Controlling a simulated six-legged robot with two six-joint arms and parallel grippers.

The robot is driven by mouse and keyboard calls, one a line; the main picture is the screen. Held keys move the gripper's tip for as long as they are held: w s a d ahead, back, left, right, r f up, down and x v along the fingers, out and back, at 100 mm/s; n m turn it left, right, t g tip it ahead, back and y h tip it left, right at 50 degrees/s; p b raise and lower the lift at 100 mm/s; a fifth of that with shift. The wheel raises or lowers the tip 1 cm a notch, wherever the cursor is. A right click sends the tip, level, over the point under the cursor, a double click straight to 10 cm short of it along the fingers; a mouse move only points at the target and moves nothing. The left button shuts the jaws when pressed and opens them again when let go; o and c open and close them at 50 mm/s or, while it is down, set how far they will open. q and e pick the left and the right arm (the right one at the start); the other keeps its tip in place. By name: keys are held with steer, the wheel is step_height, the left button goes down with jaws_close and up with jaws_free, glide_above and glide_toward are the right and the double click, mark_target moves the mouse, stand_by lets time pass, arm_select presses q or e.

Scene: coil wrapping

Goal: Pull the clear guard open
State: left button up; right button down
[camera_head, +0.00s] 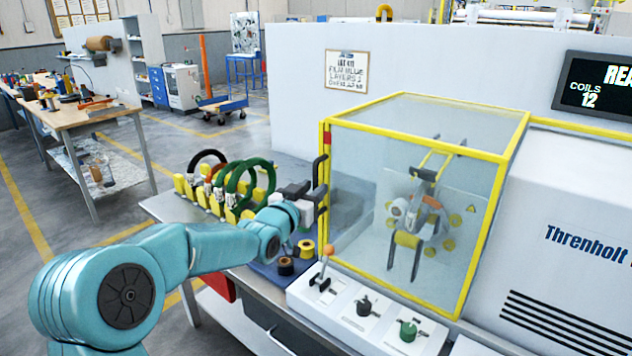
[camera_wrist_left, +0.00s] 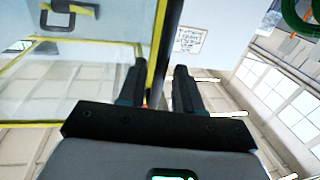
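The clear guard (camera_head: 420,190) is a transparent box with yellow edges on the machine, and it looks closed. Its black upright handle (camera_head: 319,170) is at the guard's left front edge. My left gripper (camera_head: 312,195) is at this handle. In the left wrist view, the dark handle bar (camera_wrist_left: 164,50) passes between the two fingers of my left gripper (camera_wrist_left: 159,85), with a gap showing beside it; the fingers are apart. The guard's clear panel (camera_wrist_left: 75,85) fills the left of that view. My right gripper is not in view.
A rack of coils (camera_head: 228,185) stands just left of my left gripper. A control panel (camera_head: 365,315) with an orange-knobbed lever (camera_head: 327,252) and dark and green knobs sits below the guard. The wrapping mechanism (camera_head: 420,215) is inside. A sign (camera_head: 347,71) hangs behind.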

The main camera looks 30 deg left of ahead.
arm_select(q)
steer(key=shift+w+a+r, duration=0.1)
steer(key=shift+w+r, duration=0.05)
steer(key=shift+w, duration=0.9)
steer(key=shift+c, duration=0.3)
jaws_close()
